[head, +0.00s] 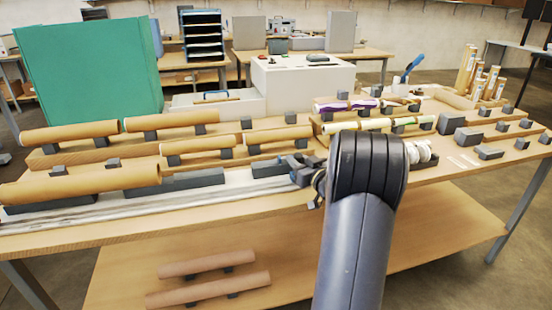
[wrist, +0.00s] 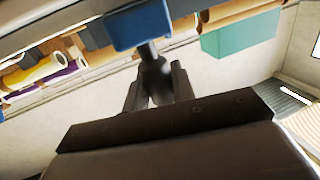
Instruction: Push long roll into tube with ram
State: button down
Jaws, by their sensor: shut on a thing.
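My gripper (wrist: 156,86) is shut on a dark stem (wrist: 150,58) that joins a blue block (wrist: 138,25); this looks like the ram. In the head view my gripper (head: 306,176) is at the right end of the front track, largely hidden behind my arm. A thick brown tube (head: 80,184) lies along the left part of that track, on dark supports. I cannot tell which piece is the long roll, or whether the ram touches anything.
A pale metal track (head: 190,206) runs along the table's front edge. Several brown rolls (head: 70,132) rest on dark cradles behind it. A white machine (head: 300,88) and a green box (head: 90,72) stand further back. Grey blocks (head: 468,138) crowd the right end.

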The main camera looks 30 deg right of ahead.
jog(key=s+d, duration=0.1)
jog(key=d, duration=0.2)
jog(key=s+d+p, duration=0.1)
jog(key=d, duration=0.2)
jog(key=d+p, duration=0.1)
jog(key=d, duration=0.2)
jog(key=shift+s+d, duration=0.3)
jog(key=shift+s, duration=0.1)
jog(key=shift+r, duration=0.1)
jog(key=c, duration=1.2)
grip_release()
jog(key=shift+d, duration=0.15)
jog(key=shift+s, duration=0.1)
jog(key=s+b, duration=0.1)
jog(key=s, duration=0.9)
jog(key=shift+s, duration=0.35)
